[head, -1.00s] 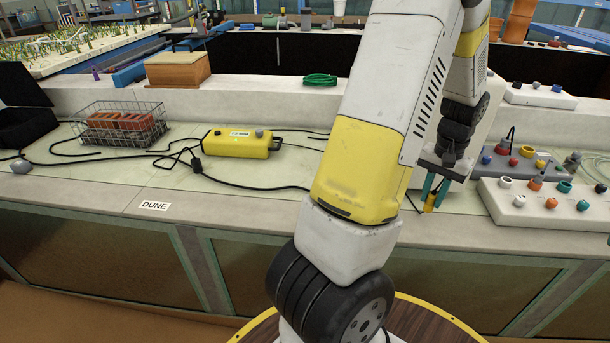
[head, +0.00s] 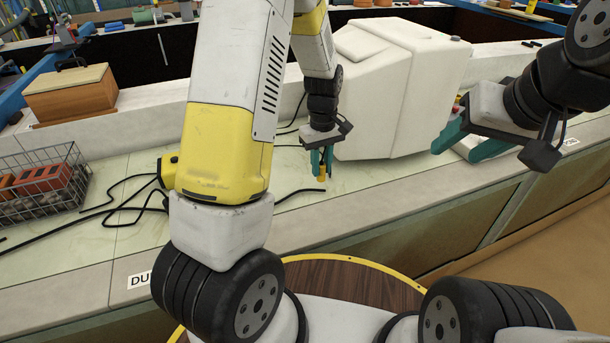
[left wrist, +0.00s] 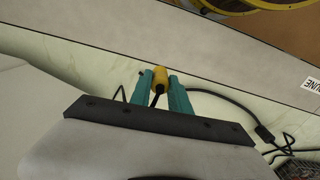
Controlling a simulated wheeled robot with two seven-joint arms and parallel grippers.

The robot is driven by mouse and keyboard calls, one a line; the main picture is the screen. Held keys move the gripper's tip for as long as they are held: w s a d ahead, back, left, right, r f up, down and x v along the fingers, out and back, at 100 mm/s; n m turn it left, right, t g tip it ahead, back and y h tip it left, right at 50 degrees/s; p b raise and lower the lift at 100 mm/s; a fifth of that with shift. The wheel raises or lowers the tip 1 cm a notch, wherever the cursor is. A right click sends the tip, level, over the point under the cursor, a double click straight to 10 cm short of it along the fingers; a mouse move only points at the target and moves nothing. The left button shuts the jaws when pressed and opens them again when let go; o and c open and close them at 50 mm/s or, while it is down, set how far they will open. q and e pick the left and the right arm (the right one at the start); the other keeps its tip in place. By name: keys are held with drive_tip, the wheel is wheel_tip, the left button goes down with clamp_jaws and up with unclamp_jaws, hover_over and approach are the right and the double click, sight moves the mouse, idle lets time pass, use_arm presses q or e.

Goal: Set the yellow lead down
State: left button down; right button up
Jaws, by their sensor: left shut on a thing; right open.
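My left gripper (head: 321,162) is over the pale bench top, its teal fingers shut on the yellow lead (head: 322,173), a small yellow plug pointing down. The left wrist view shows the yellow plug (left wrist: 160,76) between the two teal fingertips (left wrist: 160,88), with a dark cable at it. I cannot tell whether the plug touches the bench. My right gripper (head: 472,142) is open and empty at the right, in front of the white block. A yellow box (head: 168,166) on the bench is mostly hidden behind my left arm.
A large white block (head: 400,85) stands right behind my left gripper. Black cables (head: 125,190) lie on the bench to the left, near a wire basket (head: 38,205) of orange blocks. A wooden box (head: 70,95) stands on the ledge. The bench's front strip (head: 390,205) is clear.

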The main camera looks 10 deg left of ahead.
use_arm(q)
drive_tip(key=w+d+f+n, duration=0.2)
drive_tip(key=d+f+n, duration=0.55)
drive_tip(key=n, duration=0.95)
drive_tip(key=a, duration=0.4)
drive_tip(key=w+a, duration=0.1)
drive_tip(key=a, duration=0.9)
drive_tip(key=shift+w+a+f, duration=0.1)
drive_tip(key=shift+w+f, duration=0.05)
drive_tip(key=shift+w, duration=0.2)
drive_tip(key=shift+a+f, duration=0.1)
drive_tip(key=shift+f, duration=1.65)
drive_tip(key=c, duration=1.2)
unclamp_jaws()
drive_tip(key=shift+f, duration=0.15)
drive_tip(key=shift+c, duration=0.2)
